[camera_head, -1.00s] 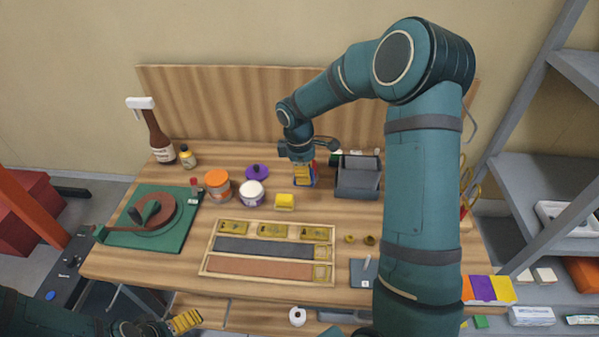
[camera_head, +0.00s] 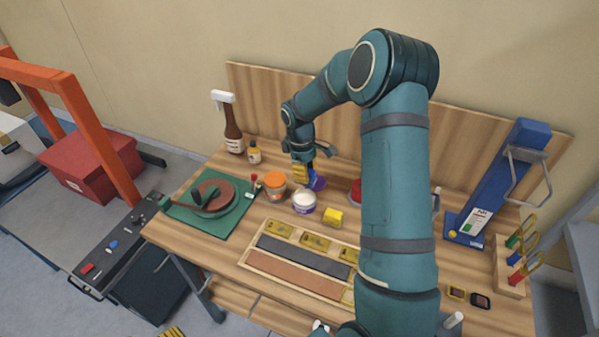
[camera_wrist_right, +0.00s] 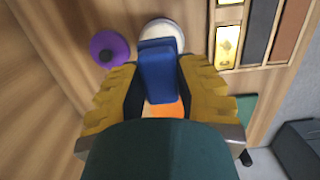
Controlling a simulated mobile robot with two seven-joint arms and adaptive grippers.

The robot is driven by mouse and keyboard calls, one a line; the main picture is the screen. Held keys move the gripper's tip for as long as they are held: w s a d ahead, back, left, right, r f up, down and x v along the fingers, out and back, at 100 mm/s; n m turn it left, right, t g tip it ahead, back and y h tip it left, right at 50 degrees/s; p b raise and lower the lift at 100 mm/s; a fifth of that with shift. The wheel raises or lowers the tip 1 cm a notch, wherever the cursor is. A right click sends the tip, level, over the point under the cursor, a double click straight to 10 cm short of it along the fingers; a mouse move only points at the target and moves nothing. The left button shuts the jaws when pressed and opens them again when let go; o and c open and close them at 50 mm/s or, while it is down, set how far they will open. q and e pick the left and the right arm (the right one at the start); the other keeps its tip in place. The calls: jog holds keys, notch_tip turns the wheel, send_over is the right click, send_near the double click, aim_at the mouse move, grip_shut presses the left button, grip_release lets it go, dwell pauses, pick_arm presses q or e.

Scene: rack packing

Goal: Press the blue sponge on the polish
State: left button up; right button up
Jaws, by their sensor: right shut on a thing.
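The blue sponge (camera_wrist_right: 157,72) is a blue block upright between the yellow fingers of my right gripper (camera_wrist_right: 155,95) in the right wrist view. In the head view my right gripper (camera_head: 302,174) hangs just behind the open white jar (camera_head: 304,201), which has a purple label and seems to hold the polish. The sponge covers part of the white jar (camera_wrist_right: 165,30) in the wrist view. Whether they touch cannot be told. The purple lid (camera_head: 319,183) lies beside the jar. Only yellow fingertips of my left gripper (camera_head: 172,331) show at the bottom edge.
A wooden tray (camera_head: 246,262) lies in front. A brown spray bottle (camera_head: 233,132) and green mat (camera_head: 186,222) are at left.

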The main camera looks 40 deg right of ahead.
jog(key=shift+w+f, duration=0.15)
jog(key=shift+f+b, duration=2.05)
jog(key=shift+f, duration=0.8)
jog(key=shift+f+b, duration=0.3)
jog(key=shift+f, duration=0.25)
jog(key=shift+r+p, duration=2.35)
jog(key=shift+r, duration=1.2)
